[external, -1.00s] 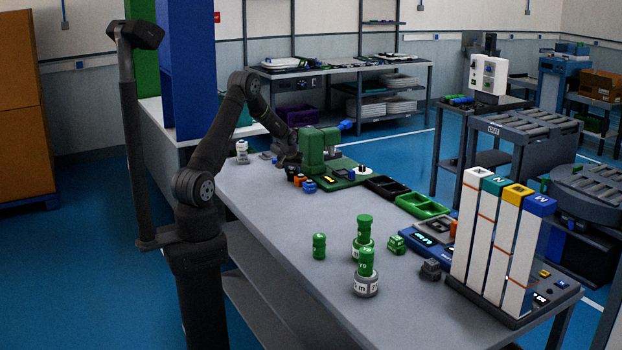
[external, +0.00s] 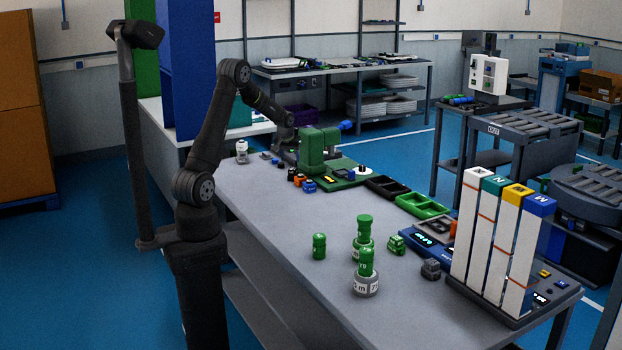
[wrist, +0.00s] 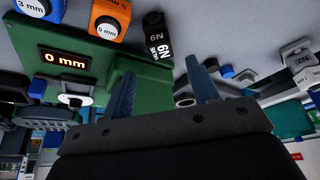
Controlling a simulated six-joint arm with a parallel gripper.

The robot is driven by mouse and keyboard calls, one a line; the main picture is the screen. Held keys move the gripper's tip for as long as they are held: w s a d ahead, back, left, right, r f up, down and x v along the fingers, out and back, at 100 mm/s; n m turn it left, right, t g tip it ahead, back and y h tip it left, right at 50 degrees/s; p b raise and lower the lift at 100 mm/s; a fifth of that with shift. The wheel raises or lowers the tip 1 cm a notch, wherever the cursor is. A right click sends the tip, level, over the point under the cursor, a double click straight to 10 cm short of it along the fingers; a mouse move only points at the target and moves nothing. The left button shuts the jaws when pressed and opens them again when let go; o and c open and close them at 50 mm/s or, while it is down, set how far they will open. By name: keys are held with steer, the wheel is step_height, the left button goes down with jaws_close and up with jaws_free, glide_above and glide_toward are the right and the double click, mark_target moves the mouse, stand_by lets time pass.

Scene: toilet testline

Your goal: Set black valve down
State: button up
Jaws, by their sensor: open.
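The black valve (external: 291,174) stands on the grey table, at the end of a row with orange and blue pieces. In the wrist view it is the black piece marked 6N (wrist: 157,38), seen just beyond my fingertips. My gripper (wrist: 163,75) is open, with its two blue fingers spread and nothing held between them. The valve appears apart from both fingers. In the external view my gripper is above and behind the valve, near the green machine, and its fingertips are hard to make out.
The orange piece (wrist: 110,18) and blue piece (wrist: 34,7) stand close to the valve. A green machine (external: 318,150) with a display is beside them. Grey pieces (wrist: 298,53) lie on the other side. The front-left table top is clear.

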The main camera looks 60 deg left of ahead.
mark_target(293, 168)
steer(key=shift+v, duration=1.4)
steer(key=x, duration=1.2)
steer(key=shift+f, duration=0.2)
step_height(293, 168, up, 2)
steer(key=shift+r, duration=0.65)
steer(key=shift+f, duration=0.1)
